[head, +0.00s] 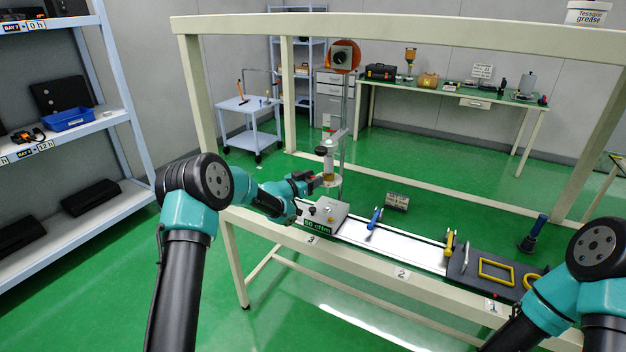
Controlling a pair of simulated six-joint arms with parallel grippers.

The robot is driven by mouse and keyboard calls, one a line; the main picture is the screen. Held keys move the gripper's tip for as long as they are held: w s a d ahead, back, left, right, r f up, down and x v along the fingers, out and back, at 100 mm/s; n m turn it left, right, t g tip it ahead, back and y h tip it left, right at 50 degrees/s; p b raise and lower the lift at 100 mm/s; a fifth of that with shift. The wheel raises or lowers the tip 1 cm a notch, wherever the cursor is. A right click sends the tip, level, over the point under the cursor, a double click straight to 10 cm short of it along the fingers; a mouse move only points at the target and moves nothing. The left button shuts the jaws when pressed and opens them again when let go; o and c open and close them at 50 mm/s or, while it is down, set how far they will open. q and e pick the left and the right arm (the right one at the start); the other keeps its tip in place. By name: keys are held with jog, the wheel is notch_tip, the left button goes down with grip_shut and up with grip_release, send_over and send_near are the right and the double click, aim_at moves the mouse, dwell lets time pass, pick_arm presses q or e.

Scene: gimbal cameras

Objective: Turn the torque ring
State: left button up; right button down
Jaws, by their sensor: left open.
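A grey metal stand (342,120) rises at the far left end of the bench, with an orange-rimmed disc (343,57) at its top. Low on it are a black knob (321,151), a silver cylindrical part (328,161) and a small amber container above a pale round plate (330,183). A green display (319,226) at its base reads 50 cNm. I cannot tell which part is the torque ring. My left gripper (314,181) is open, just left of the pale plate; contact cannot be made out. My right arm enters at lower right, its gripper out of view.
The bench's white strip (400,246) carries blue-handled (375,218) and yellow-handled (449,243) tools. A dark board (490,268) with yellow frames lies at right. A beige beam (400,27) crosses above. Shelves stand left.

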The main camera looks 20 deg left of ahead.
pick_arm(q)
grip_shut()
dwell(0.5)
